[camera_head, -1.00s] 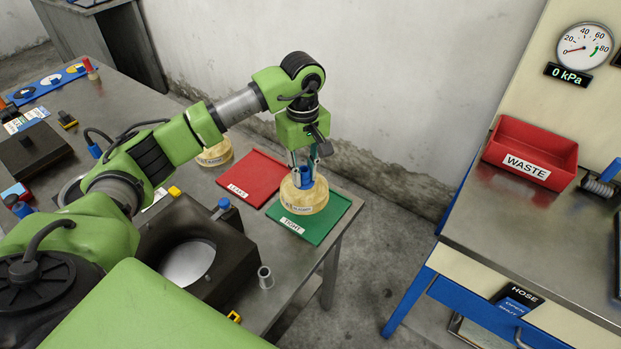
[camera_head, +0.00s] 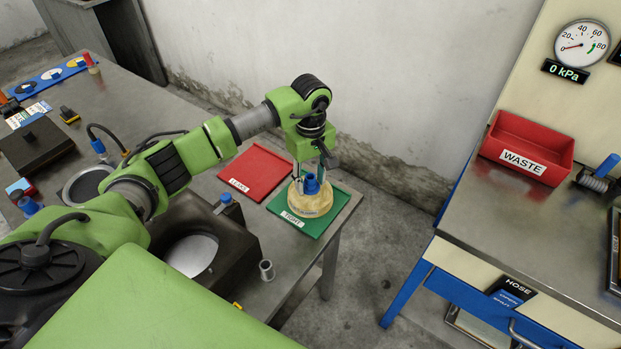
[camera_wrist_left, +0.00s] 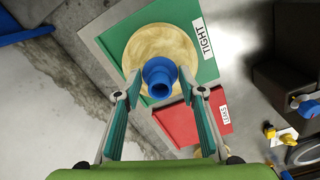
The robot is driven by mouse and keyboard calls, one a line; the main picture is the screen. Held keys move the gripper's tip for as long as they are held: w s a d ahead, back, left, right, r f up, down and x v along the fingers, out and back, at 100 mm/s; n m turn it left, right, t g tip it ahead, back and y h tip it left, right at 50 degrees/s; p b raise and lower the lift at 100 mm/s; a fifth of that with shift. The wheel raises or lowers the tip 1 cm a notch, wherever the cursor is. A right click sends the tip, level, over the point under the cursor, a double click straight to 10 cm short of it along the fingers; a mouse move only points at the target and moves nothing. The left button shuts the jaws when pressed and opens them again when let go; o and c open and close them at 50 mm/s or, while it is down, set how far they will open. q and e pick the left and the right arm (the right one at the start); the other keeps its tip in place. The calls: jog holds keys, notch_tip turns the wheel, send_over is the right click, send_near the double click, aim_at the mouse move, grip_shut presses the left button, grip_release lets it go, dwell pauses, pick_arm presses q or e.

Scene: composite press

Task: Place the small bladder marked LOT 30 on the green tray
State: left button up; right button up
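A small round tan bladder (camera_head: 312,203) with a blue neck lies on the green tray (camera_head: 341,199), which is labelled TIGHT. Its own marking is too small to read. In the left wrist view the bladder (camera_wrist_left: 155,45) lies flat within the green tray (camera_wrist_left: 115,42), its blue neck facing the camera. My left gripper (camera_head: 309,174) is over the bladder, fingers spread and empty. In the left wrist view the fingers of the left gripper (camera_wrist_left: 162,83) stand wide apart on either side of the blue neck, clear of it. My right gripper is not in view.
The red tray (camera_head: 256,172) lies beside the green one. A dark block with a round opening (camera_head: 193,254) and a small metal cup (camera_head: 267,270) are nearer. A red WASTE bin (camera_head: 529,145) stands on the right bench, across a floor gap.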

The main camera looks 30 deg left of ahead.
pick_arm(q)
jog(key=shift+r, duration=0.5)
notch_tip(320, 180, up, 11)
jog(key=b, duration=0.3)
jog(key=shift+r, duration=0.15)
